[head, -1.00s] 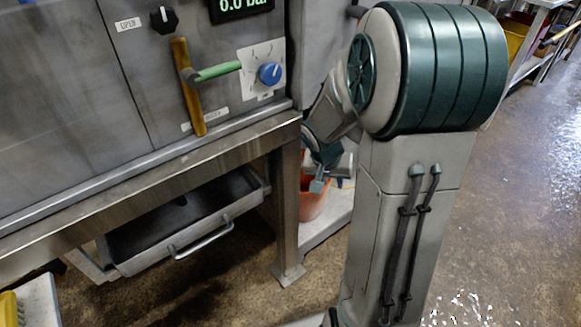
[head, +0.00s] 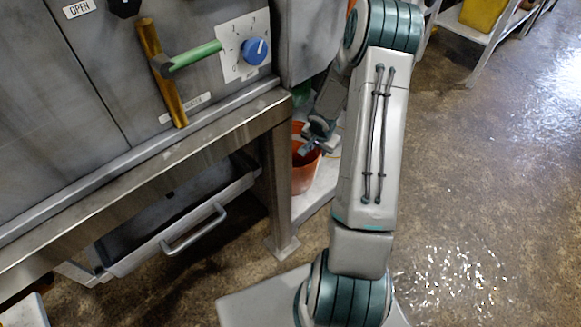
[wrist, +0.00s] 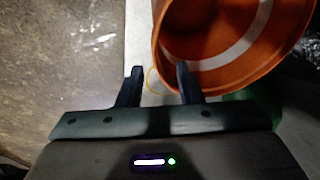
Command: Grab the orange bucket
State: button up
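The orange bucket (head: 304,178) stands upright on a pale low platform beside the steel table leg. In the wrist view its open mouth, with a pale band, fills the upper right (wrist: 215,70). My gripper (head: 312,146) is at the bucket's rim in the head view, partly hidden by my own arm. In the wrist view my gripper (wrist: 160,72) is open and empty. The right finger overlaps the bucket's rim, and the left finger is outside it over the pale platform. I cannot tell whether either finger touches the bucket.
The steel table (head: 150,165) and its leg (head: 277,190) stand just left of the bucket. An open drawer (head: 180,230) hangs under the table. A green object (wrist: 242,95) lies close to the bucket. The wet floor (head: 480,190) at right is open.

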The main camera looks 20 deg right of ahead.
aim_at(317, 157)
jog(key=b+x, duration=0.1)
jog(key=x, duration=0.2)
jog(key=shift+f, duration=0.35)
jog(key=shift+b+x, duration=1.05)
jog(key=shift+x, duration=1.6)
jog(key=shift+s, duration=0.1)
grip_shut()
jog(key=shift+r, duration=0.1)
